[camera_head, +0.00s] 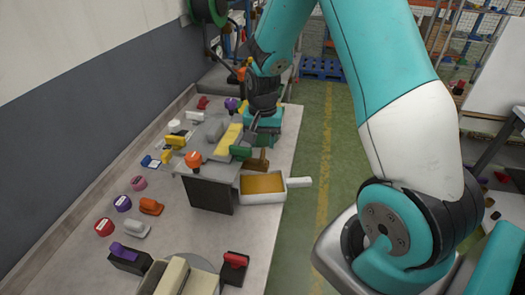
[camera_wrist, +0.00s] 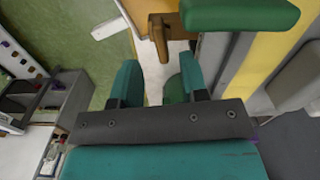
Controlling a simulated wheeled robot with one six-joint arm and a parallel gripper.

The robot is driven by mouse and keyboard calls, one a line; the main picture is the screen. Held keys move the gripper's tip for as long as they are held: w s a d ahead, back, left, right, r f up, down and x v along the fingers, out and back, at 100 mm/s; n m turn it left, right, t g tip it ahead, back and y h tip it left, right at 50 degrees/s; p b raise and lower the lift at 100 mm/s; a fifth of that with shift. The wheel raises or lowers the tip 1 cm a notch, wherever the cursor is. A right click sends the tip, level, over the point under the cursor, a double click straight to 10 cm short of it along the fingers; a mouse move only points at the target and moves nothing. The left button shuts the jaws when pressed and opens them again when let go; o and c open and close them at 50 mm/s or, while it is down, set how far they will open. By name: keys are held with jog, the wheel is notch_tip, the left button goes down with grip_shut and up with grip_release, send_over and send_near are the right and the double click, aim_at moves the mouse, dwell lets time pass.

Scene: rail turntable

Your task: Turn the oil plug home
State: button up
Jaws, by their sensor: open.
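My gripper (camera_wrist: 158,82) is open, its two green fingers apart, and it shows in the head view (camera_head: 262,138) at the right side of the grey housing (camera_head: 210,187). A brown T-shaped piece (camera_wrist: 160,30) lies just beyond the fingertips, apart from them, and shows in the head view (camera_head: 257,163) above the pan. It may be the oil plug; I cannot tell for sure. A green rounded part shows between the fingers, partly hidden. A green bar (camera_wrist: 240,14) stands beside the brown piece, also in the head view (camera_head: 240,152).
A white pan (camera_head: 250,199) of amber liquid sits below, its handle (camera_head: 299,182) pointing right. A yellow strip (camera_head: 229,139) tops the housing, with an orange knob (camera_head: 193,159) at its left. Several coloured parts lie on the left of the bench (camera_head: 165,232). The green floor at right is clear.

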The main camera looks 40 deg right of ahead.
aim_at(262, 155)
notch_tip(262, 155, down, 6)
jog(key=shift+r+p, duration=0.15)
jog(key=shift+p, duration=0.4)
grip_shut()
